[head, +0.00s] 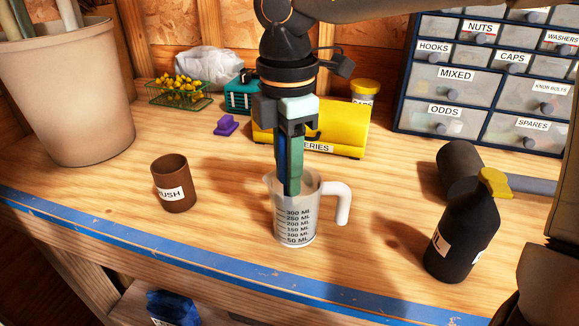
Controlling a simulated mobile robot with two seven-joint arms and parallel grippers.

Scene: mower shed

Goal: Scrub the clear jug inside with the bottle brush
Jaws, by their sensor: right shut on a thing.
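The clear jug (297,226) stands upright on the bench, its white handle to the right and a dark ML scale on its front. My right gripper (290,188) points straight down, its fingertips at the jug's mouth. Its fingers are closed together on what I take to be the bottle brush. The brush itself is hidden by the fingers and the cloudy jug wall, so I cannot tell how deep it sits. A brown cup (174,186) with a label ending in "USH" stands to the left, with no brush showing in it. My left gripper is not in view.
A black bottle (462,236) with a yellow top and a dark mallet head (459,165) stand right of the jug. A yellow box (345,130) and purple piece (226,125) lie behind. Drawers (487,82) fill the back right. The bench's blue front edge (180,256) is near.

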